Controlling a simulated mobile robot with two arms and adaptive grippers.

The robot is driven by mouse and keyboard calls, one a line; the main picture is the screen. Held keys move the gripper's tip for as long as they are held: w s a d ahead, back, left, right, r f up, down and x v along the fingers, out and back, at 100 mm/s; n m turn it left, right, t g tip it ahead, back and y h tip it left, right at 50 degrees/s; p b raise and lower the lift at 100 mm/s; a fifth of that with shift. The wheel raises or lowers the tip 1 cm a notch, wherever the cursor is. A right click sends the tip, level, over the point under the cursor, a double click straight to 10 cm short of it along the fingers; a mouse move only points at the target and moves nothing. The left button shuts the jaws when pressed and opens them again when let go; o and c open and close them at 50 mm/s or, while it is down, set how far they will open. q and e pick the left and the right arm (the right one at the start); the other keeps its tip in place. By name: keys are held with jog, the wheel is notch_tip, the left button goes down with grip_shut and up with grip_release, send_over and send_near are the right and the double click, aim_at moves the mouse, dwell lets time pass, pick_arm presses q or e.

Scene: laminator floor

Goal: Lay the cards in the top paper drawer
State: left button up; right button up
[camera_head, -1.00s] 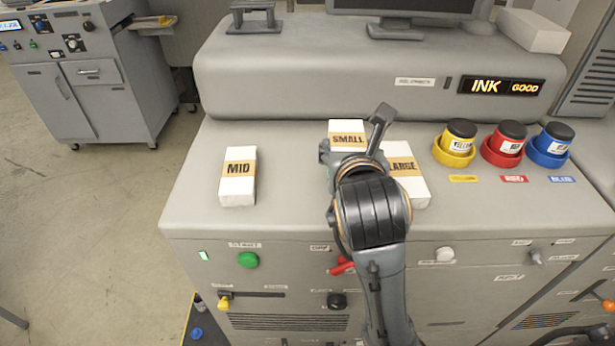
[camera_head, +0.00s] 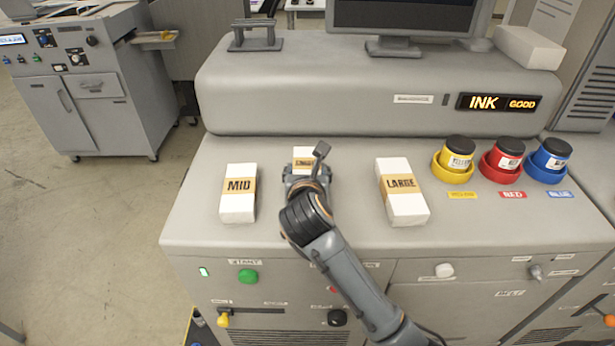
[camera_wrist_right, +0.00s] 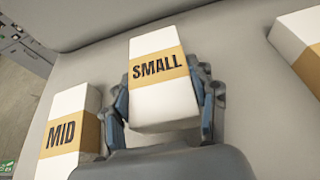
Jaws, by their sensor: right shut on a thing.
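The SMALL pack of cards (camera_head: 306,155), white with a tan band, is between my right gripper's (camera_head: 306,176) fingers. In the right wrist view, the fingers of the right gripper (camera_wrist_right: 166,112) are shut on both sides of the SMALL pack (camera_wrist_right: 150,48). I cannot tell how far it is above the machine top. The MID pack (camera_head: 238,205) lies to its left and the LARGE pack (camera_head: 405,207) to its right. My left gripper is not in view. I cannot tell which front panel is the top paper drawer.
Yellow (camera_head: 452,172), red (camera_head: 500,166) and blue (camera_head: 546,170) ink pots stand at the right of the machine top (camera_head: 345,215). A raised housing (camera_head: 330,85) with a monitor (camera_head: 405,15) runs behind. A green button (camera_head: 248,277) and knobs are on the front. Another grey machine (camera_head: 90,90) stands left.

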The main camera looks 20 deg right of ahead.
jog(key=shift+s+d+f+p, duration=0.1)
jog(key=shift+f+p, duration=0.2)
jog(key=shift+f, duration=0.9)
jog(key=shift+f, duration=0.15)
jog(key=o, duration=0.9)
jog(key=shift+f, duration=0.1)
jog(key=o, duration=0.4)
